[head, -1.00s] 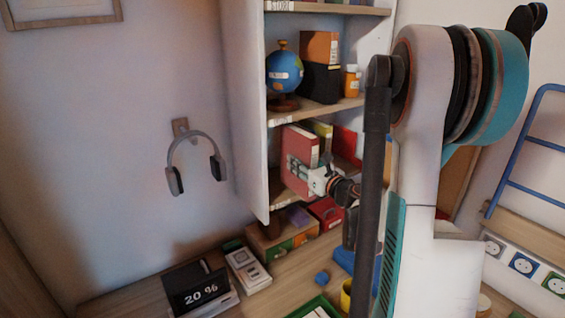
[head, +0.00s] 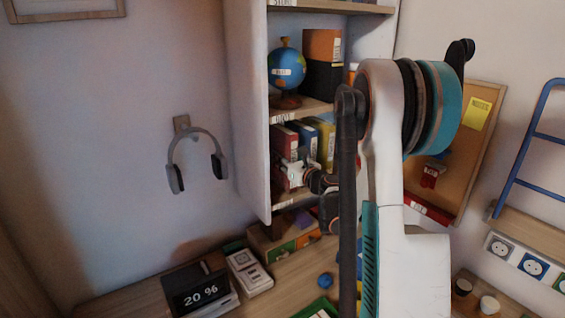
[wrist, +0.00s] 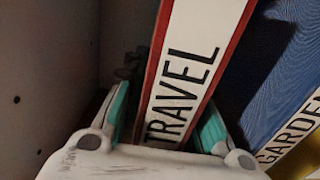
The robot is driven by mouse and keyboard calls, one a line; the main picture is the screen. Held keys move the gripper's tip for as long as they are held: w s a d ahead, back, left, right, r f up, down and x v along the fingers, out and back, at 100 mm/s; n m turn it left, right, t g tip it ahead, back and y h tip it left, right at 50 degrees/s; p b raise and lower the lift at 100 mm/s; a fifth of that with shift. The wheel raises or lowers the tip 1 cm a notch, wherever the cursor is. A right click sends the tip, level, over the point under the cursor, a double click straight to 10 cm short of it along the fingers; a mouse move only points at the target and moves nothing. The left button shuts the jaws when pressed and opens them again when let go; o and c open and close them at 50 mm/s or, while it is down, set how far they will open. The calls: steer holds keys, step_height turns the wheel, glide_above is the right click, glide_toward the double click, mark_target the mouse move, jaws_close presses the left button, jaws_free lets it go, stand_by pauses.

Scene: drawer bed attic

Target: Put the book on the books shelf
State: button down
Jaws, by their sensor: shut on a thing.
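The red book (wrist: 232,30) has a white spine reading TRAVEL and stands slightly tilted in the wrist view. My gripper (wrist: 168,118) is shut on its spine edge, with one teal finger on each side. In the head view the red book (head: 283,143) is inside the lower visible compartment of the shelf unit (head: 250,120), near its left side wall. My gripper (head: 296,178) is at the book's lower front. Whether the red book's bottom touches the board is hidden.
A yellow book (head: 326,140) stands right of the blue one. The board above carries a globe (head: 286,72) and boxes (head: 322,62). Headphones (head: 196,160) hang on the left wall.

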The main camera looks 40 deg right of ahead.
steer(key=shift+f, duration=0.15)
steer(key=c, duration=1.3)
jaws_free()
steer(key=s+p, duration=0.1)
steer(key=s, duration=1.1)
steer(key=shift+a+p, duration=0.35)
steer(key=shift+a, duration=0.05)
